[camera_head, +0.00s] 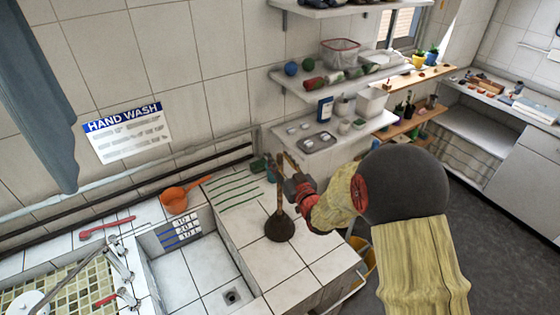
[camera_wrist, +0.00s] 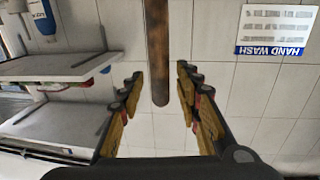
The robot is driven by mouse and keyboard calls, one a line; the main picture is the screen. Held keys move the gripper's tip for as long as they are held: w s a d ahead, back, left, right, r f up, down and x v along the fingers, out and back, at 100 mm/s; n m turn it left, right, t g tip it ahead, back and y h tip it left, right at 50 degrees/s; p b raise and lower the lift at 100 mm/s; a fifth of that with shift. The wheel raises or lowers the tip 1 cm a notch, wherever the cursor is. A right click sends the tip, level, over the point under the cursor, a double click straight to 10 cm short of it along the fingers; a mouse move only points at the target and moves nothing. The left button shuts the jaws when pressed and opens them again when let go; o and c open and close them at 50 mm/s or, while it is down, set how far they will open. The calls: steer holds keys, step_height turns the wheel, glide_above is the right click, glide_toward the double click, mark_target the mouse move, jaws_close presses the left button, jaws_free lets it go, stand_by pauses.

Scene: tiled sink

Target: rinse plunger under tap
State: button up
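The plunger has a dark rubber cup (camera_head: 280,228) and a brown wooden handle (camera_wrist: 157,50). It stands upright, cup down, on the tiled counter right of the basin. My gripper (camera_head: 292,188) is beside the upper handle in the head view. In the wrist view my gripper (camera_wrist: 160,88) has its fingers spread, with the handle's end between them and gaps on both sides. The silver tap (camera_head: 121,264) with red levers is at the left edge of the tiled basin (camera_head: 190,268). The cup is outside the wrist view.
An orange scoop (camera_head: 184,192) lies behind the basin, and a red-handled tool (camera_head: 106,227) lies left of it. Shelves with bottles and a grey tray (camera_head: 317,142) are on the wall behind my gripper. A yellow bucket (camera_head: 361,262) is below the counter's right edge.

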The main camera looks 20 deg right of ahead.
steer(key=s+d, duration=0.2)
steer(key=s, duration=0.9)
steer(key=s+d+r+m+g+h, duration=0.2)
steer(key=s+d+r+g+h, duration=0.15)
steer(key=s+r+g, duration=0.3)
steer(key=s+a+r+g, duration=0.1)
steer(key=s+a+g, duration=0.1)
steer(key=s, duration=0.9)
steer(key=s+a+r+g, duration=0.2)
steer(key=s+a+g, duration=0.1)
steer(key=s, duration=0.9)
steer(key=shift+a+r+g, duration=0.25)
steer(key=shift+g, duration=0.1)
steer(key=shift+b, duration=0.3)
steer(key=shift+c, duration=0.7)
